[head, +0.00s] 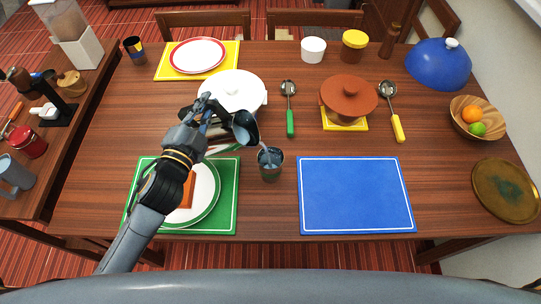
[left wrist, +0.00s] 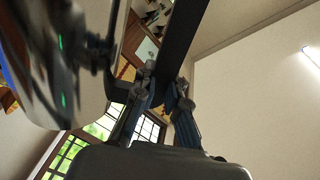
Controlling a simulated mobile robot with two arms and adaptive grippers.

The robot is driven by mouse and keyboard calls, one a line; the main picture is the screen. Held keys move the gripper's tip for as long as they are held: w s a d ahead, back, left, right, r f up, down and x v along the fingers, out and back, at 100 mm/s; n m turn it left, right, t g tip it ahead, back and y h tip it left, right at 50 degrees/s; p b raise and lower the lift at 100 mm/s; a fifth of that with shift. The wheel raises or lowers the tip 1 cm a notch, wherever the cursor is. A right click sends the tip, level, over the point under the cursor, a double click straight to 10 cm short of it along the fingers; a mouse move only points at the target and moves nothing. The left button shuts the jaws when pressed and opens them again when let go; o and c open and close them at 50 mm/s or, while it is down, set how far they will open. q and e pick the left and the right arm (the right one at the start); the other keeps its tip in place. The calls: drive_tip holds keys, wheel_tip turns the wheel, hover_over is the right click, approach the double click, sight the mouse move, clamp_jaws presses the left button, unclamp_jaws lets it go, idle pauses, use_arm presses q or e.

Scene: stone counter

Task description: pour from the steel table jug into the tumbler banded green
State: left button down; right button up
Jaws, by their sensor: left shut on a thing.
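My left gripper (head: 212,112) is shut on the steel table jug (head: 245,128) and holds it above the table, tilted over to the right. The jug's mouth is above and to the left of the tumbler banded green (head: 270,172). A pale bluish stream runs from the jug's lip down to the tumbler's mouth. The tumbler stands upright on the table; its fill level is hard to make out. In the left wrist view the jug's shiny body (left wrist: 75,60) fills the left side, with the gripper's fingers (left wrist: 160,88) at a dark handle. My right gripper is not in view.
A white lidded pot (head: 232,88) stands just behind the jug. A green mat (head: 229,205) with a plate lies in front left, a blue mat (head: 355,195) right of the tumbler. A green-handled ladle (head: 290,115) lies behind the tumbler.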

use_arm(q)
drive_tip(key=shift+d, duration=0.25)
idle(1.2)
drive_tip(key=shift+s+d+f+m+b, duration=0.1)
drive_tip(key=shift+m+b, duration=0.3)
idle(1.1)
